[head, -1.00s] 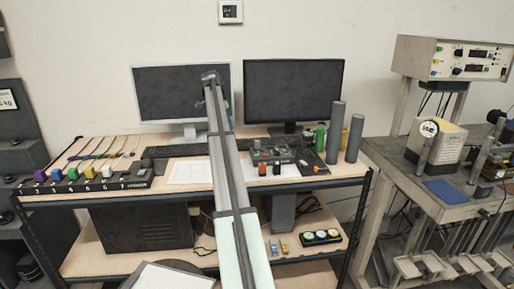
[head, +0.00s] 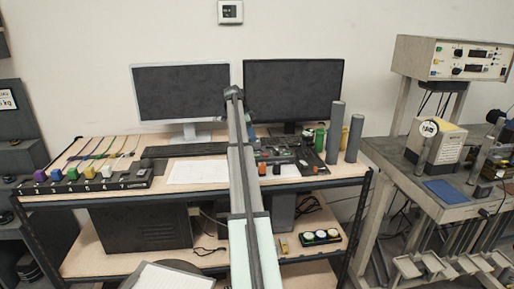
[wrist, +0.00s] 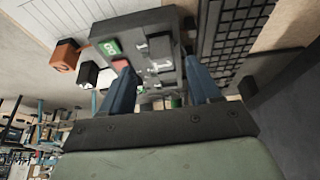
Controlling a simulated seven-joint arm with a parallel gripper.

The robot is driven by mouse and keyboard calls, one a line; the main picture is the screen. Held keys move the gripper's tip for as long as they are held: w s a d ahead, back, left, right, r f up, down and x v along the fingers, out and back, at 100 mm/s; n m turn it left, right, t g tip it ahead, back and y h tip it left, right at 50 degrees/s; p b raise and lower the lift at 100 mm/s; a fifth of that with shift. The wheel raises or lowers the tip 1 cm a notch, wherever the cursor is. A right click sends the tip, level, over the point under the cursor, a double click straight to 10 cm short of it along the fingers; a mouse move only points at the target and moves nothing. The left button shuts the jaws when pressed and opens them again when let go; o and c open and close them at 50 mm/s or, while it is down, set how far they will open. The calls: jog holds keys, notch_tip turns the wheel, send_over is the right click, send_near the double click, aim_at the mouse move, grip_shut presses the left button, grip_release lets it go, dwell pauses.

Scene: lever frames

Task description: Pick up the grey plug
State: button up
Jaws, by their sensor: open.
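My gripper (wrist: 158,70) is open in the wrist view, with its two blue fingers apart and nothing held between them. Beyond the fingers is a dark grey box (wrist: 150,28) with white markings and a green patch. In the head view my arm hides most of the gripper. A row of coloured plugs stands on a black strip (head: 80,187) at the left of the bench. I cannot tell surely which is the grey plug.
Two monitors (head: 180,92) (head: 293,90) stand at the back. A keyboard (wrist: 235,30) is beside the dark box. An orange block (wrist: 65,56) and a black-and-white block (wrist: 88,73) are to its left. Two tall grey cylinders (head: 336,132) (head: 354,138) stand at the bench's right.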

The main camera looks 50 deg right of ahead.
jog(key=shift+d+x, duration=0.15)
jog(key=shift+x, duration=1.15)
jog(key=shift+d+x, duration=0.2)
jog(key=shift+x, duration=1.15)
jog(key=shift+s+r, duration=0.15)
jog(key=shift+r, duration=0.05)
jog(key=c, duration=1.1)
jog(key=shift+o, duration=0.2)
jog(key=shift+r, duration=0.1)
notch_tip(320, 180, up, 12)
